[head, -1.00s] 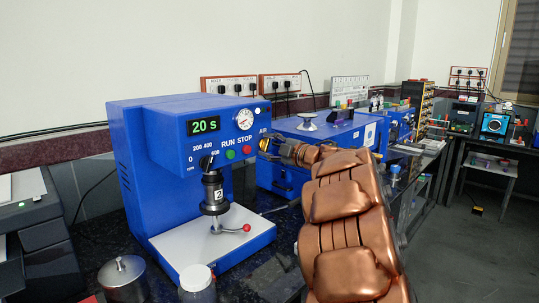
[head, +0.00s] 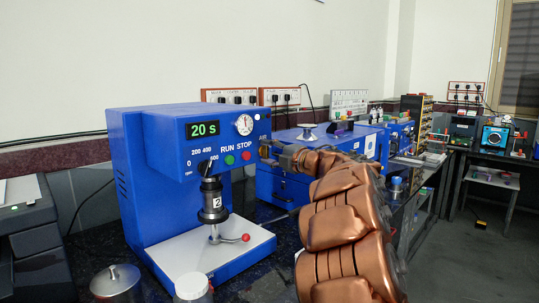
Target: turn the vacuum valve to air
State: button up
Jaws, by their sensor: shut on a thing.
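The blue mixer (head: 152,190) stands on the dark bench, its display reading 20 S. It has a round gauge (head: 244,125), a green RUN button (head: 230,160) and a red STOP button (head: 246,155). The vacuum valve is at the right edge of the mixer's front, under the small upper-right label, mostly hidden by my gripper. My gripper (head: 268,151) reaches in from the right at that edge and is shut on the valve. The valve's exact angle cannot be made out.
A mixing head (head: 212,200) hangs over the mixer's white base plate (head: 190,250), beside a red-knobbed lever (head: 245,238). A metal canister (head: 115,284) and a jar (head: 192,290) stand in front. A blue box unit (head: 285,185) stands close behind my gripper.

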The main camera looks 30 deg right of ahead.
jog(key=o, duration=1.1)
jog(key=shift+o, duration=0.2)
jog(key=v, duration=1.2)
jog(key=shift+r, duration=0.1)
